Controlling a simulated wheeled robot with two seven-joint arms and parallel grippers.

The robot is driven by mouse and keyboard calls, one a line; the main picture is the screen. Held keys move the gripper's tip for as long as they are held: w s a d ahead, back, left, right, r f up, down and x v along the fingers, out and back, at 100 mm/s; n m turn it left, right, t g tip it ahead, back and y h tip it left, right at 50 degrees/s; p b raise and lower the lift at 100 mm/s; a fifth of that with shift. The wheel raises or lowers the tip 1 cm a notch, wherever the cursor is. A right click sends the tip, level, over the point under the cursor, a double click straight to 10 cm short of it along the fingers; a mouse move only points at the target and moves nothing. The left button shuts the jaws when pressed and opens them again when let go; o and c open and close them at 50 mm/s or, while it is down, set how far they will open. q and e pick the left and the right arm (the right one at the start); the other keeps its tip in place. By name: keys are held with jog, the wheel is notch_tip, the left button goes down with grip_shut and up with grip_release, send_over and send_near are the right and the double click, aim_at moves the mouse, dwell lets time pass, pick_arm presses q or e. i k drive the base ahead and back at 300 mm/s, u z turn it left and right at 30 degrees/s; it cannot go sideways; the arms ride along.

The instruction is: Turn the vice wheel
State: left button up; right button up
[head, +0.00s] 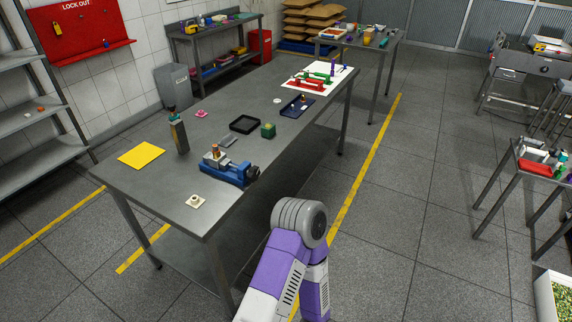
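A blue vice (228,172) sits on the grey metal workbench (115,185), near its front edge. A copper-coloured piece (215,150) shows at the top of the vice's left end. Neither of my grippers is in view. One bent purple and grey arm of mine shows at the bottom, in front of the bench, with its gripper out of sight.
A side table (538,164) stands at right.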

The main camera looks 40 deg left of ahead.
aim_at(253, 173)
jog(key=u, duration=0.5)
jog(key=i, duration=0.95)
jog(key=u, duration=0.75)
